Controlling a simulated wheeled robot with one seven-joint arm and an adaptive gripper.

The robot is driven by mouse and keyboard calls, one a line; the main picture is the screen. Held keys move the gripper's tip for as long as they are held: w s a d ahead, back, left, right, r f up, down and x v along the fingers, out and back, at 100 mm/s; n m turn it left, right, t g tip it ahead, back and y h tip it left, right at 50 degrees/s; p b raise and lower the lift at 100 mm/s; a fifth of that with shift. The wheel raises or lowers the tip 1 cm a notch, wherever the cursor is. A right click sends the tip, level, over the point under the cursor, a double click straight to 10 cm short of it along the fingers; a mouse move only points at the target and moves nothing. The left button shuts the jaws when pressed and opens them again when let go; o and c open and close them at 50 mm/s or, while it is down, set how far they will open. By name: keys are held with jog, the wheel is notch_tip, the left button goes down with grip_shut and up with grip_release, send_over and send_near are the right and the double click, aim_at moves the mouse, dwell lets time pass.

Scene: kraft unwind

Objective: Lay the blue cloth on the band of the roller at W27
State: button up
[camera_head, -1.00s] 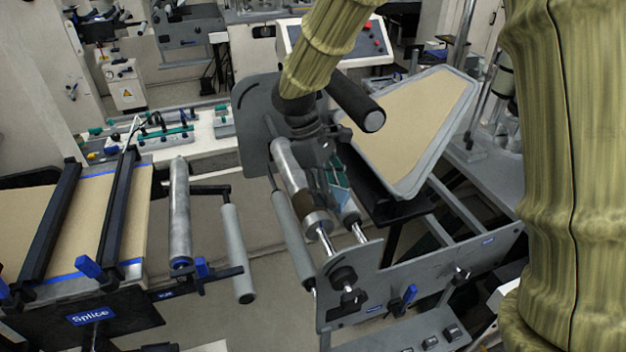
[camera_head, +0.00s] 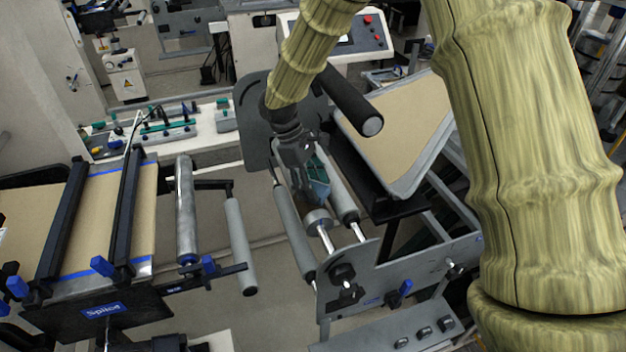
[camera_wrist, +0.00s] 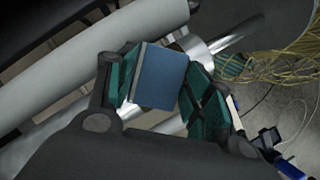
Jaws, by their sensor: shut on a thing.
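My gripper (camera_head: 316,184) is over the rollers of the grey unwind frame (camera_head: 400,280) in the head view. In the wrist view, its teal finger pads (camera_wrist: 165,95) are shut on the blue cloth (camera_wrist: 160,77), a flat folded rectangle with a pale edge on its left side. In the head view the cloth is hard to tell from the teal pads. A metal roller (camera_head: 318,217) lies beneath the gripper; its middle is hidden by the gripper and no band shows clearly. I cannot read a W27 label. Whether the cloth touches the roller cannot be told.
Grey rollers lie on either side, left (camera_head: 294,235) and right (camera_head: 343,195). A tan panel (camera_head: 395,135) stands at right.

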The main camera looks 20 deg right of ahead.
jog(key=shift+f, duration=0.15)
jog(key=o, duration=0.9)
jog(key=shift+o, duration=0.2)
jog(key=b+v, duration=0.3)
jog(key=v, duration=0.9)
jog(key=shift+b, duration=0.4)
